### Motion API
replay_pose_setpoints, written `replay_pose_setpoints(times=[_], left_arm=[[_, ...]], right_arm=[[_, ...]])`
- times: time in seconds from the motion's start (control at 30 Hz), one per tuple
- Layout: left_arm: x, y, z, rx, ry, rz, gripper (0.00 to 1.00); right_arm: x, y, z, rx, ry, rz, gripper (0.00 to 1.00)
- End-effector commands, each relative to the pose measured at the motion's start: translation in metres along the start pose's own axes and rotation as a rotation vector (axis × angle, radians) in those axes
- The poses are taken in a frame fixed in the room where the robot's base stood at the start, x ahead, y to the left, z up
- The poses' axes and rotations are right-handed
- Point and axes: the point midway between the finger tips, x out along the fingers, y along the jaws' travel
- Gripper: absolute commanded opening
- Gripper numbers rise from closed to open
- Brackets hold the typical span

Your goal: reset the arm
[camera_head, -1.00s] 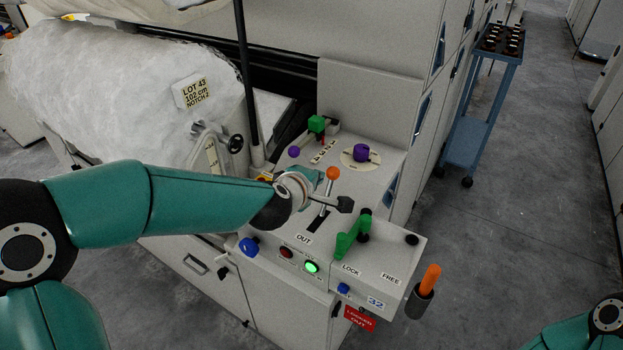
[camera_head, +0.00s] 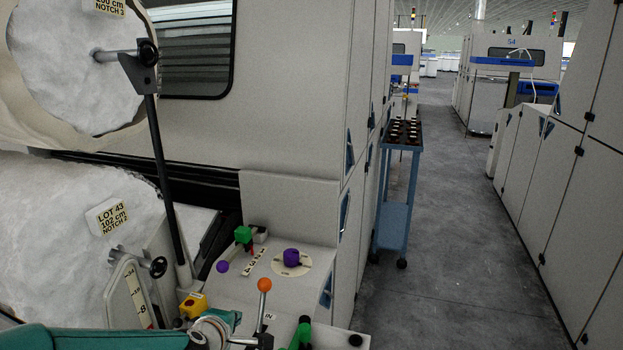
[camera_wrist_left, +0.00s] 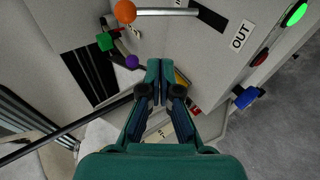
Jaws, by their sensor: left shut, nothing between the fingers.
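My left arm comes in along the bottom left of the head view, and its gripper (camera_head: 262,342) is at the bottom edge, below the orange-knobbed lever (camera_head: 264,285). In the left wrist view the two fingers (camera_wrist_left: 160,72) are together with nothing between them. They hover over the machine's pale control panel and look apart from its controls. The orange knob (camera_wrist_left: 125,11) is at the top there, the green knob (camera_wrist_left: 105,41) and purple knob (camera_wrist_left: 132,62) lie left of the fingertips, and a blue button (camera_wrist_left: 246,97) lies right. My right gripper is out of view.
A large white roll (camera_head: 60,240) and a slanting black bar (camera_head: 160,170) stand at left. A purple dial (camera_head: 292,257) sits on the panel. A blue trolley (camera_head: 393,215) stands beyond the machine. The aisle floor (camera_head: 450,260) at right is clear.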

Motion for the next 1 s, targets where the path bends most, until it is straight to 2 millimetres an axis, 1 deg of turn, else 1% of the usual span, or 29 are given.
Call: replay_pose_setpoints(times=[0.03, 0.07, 0.1, 0.13, 0.17, 0.2, 0.27, 0.3, 0.37, 0.4, 0.47, 0.5, 0.57, 0.6, 0.67, 0.7, 0.73, 0.8, 0.87, 1.0], left_arm=[[0.014, -0.031, -0.002, 0.009, 0.0, -0.063, 0.0], [0.021, -0.048, -0.002, 0.018, -0.002, -0.097, 0.0], [0.029, -0.073, -0.002, 0.036, -0.009, -0.147, 0.0], [0.035, -0.093, -0.001, 0.056, -0.018, -0.183, 0.0], [0.039, -0.113, 0.0, 0.075, -0.027, -0.22, 0.0], [0.044, -0.141, 0.002, 0.11, -0.047, -0.269, 0.0], [0.048, -0.182, 0.008, 0.166, -0.084, -0.341, 0.0], [0.048, -0.21, 0.013, 0.211, -0.117, -0.386, 0.0], [0.044, -0.251, 0.021, 0.281, -0.178, -0.452, 0.0], [0.04, -0.279, 0.028, 0.334, -0.227, -0.493, 0.0], [0.029, -0.319, 0.041, 0.416, -0.314, -0.549, 0.0], [0.019, -0.344, 0.051, 0.474, -0.38, -0.576, 0.0], [0.002, -0.375, 0.066, 0.561, -0.486, -0.605, 0.0], [-0.01, -0.392, 0.075, 0.621, -0.558, -0.612, 0.0], [-0.027, -0.41, 0.09, 0.717, -0.665, -0.602, 0.0], [-0.037, -0.417, 0.099, 0.784, -0.73, -0.58, 0.0], [-0.044, -0.419, 0.104, 0.832, -0.77, -0.56, 0.0], [-0.05, -0.418, 0.109, 0.92, -0.826, -0.51, 0.0], [-0.05, -0.417, 0.112, 0.974, -0.851, -0.479, 0.0], [-0.05, -0.417, 0.112, 0.974, -0.851, -0.479, 0.0]], right_arm=[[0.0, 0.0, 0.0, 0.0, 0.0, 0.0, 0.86], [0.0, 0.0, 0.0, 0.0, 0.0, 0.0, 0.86], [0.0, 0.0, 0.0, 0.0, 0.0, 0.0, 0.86], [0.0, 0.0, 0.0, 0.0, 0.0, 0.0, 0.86], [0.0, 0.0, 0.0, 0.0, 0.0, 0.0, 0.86], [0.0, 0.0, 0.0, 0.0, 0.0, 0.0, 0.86], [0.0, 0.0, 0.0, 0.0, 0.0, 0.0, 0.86], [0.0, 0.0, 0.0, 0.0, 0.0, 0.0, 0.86], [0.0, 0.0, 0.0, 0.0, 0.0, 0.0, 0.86], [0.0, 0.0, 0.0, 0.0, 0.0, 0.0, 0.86], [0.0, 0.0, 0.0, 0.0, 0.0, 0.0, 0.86], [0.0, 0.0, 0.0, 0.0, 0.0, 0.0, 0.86], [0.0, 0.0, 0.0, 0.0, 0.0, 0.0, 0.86], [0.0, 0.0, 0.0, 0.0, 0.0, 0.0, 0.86], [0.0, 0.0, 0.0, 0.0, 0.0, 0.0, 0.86], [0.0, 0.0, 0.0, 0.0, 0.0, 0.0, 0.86], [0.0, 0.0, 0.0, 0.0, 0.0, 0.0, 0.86], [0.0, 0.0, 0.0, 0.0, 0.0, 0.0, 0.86], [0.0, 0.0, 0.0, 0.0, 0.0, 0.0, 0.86], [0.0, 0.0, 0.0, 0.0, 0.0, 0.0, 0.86]])
